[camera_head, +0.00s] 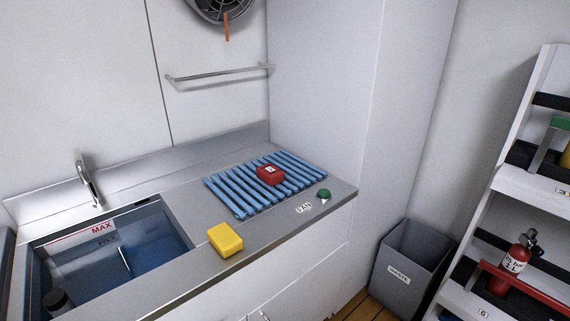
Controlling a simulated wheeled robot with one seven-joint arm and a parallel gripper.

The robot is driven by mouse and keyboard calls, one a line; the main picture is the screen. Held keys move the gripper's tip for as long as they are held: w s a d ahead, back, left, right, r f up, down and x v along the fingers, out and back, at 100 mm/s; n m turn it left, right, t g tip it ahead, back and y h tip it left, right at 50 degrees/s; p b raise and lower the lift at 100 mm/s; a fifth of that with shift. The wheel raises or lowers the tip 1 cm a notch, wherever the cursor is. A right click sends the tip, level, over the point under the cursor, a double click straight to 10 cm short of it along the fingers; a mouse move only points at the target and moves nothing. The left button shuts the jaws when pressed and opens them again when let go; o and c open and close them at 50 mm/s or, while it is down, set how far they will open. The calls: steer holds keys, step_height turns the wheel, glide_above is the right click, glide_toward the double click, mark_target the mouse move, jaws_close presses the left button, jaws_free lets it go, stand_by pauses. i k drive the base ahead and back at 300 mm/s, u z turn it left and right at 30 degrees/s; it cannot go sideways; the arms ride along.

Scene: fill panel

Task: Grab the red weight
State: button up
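The red weight (270,174) is a small red block with a white mark on it. It rests on the blue slatted rack (237,193) on the metal counter, right of the sink. My gripper is not in view, and nothing touches the weight.
A yellow block (225,239) sits near the counter's front edge. A green knob (324,194) stands by the rack's right corner. The sink (150,243) is at left with a faucet (88,184). A grey bin (407,268) and a shelf (535,190) stand at right.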

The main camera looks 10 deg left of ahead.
mark_target(269, 173)
steer(key=u, duration=0.05)
steer(key=i, duration=0.9)
steer(key=u, duration=0.05)
